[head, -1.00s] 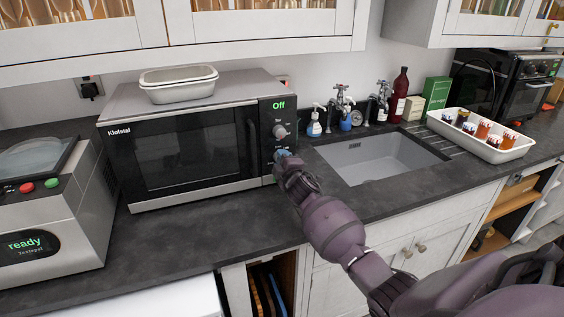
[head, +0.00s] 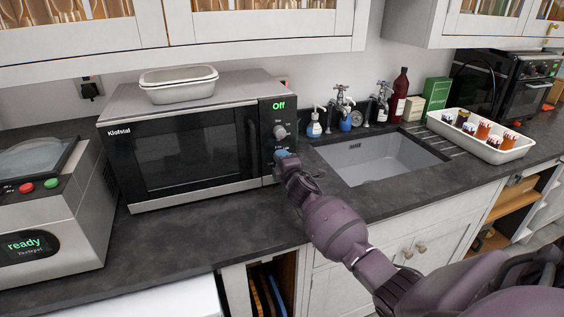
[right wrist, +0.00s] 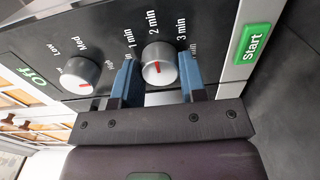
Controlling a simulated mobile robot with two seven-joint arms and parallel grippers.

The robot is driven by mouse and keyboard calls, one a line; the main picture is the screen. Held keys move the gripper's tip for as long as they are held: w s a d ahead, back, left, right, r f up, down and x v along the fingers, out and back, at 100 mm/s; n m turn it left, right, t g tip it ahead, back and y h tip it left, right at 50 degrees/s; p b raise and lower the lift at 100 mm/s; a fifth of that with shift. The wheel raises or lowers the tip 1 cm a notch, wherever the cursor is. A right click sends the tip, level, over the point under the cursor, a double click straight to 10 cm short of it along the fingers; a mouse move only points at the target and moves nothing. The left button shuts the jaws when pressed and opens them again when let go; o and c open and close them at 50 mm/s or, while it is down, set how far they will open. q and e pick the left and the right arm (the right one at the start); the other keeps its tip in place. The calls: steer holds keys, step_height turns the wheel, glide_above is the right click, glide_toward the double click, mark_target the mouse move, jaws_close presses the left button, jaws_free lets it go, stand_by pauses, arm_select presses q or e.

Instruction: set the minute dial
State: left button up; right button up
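The minute dial (right wrist: 160,65), a round silver knob with a red mark, is on the microwave's black panel (right wrist: 110,55). Its mark points toward the "2 min" label, between "1 min" and "3 min". My right gripper (right wrist: 160,80) has one blue finger on each side of the knob, very close to it. I cannot tell whether the fingers touch it. In the head view my right gripper (head: 283,156) hides most of the lower knob. The microwave (head: 185,145) display reads "Off". My left gripper is not in view.
The power knob (right wrist: 79,78) sits beside one finger, and the green Start button (right wrist: 252,44) is on the other side. A sink (head: 385,160) lies right of the microwave. White dishes (head: 180,85) sit on top. A "ready" machine (head: 50,220) stands left.

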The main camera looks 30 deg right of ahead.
steer(key=o, duration=0.4)
steer(key=shift+o, duration=0.2)
steer(key=shift+s, duration=0.1)
steer(key=v, duration=1)
steer(key=shift+s, duration=0.25)
steer(key=shift+a, duration=0.15)
steer(key=s+a+f+m+y, duration=0.1)
steer(key=s+a+f+m, duration=0.2)
steer(key=s+a+f+m+g+y, duration=0.1)
steer(key=s+a+f+m, duration=0.2)
steer(key=s+m, duration=0.1)
steer(key=s+a+f+m+g+y, duration=0.1)
steer(key=s+a+f+m, duration=0.2)
steer(key=s+a+m, duration=0.1)
steer(key=s+a+f+m+g, duration=0.1)
steer(key=s+f+g, duration=0.1)
steer(key=s+f, duration=0.3)
steer(key=s+a+f+m+g, duration=0.1)
steer(key=s+f, duration=0.4)
steer(key=s, duration=0.7)
steer(key=shift+s+a+f+m+g+y, duration=0.2)
steer(key=shift+a+m+g+y, duration=0.2)
steer(key=shift+a+m, duration=0.4)
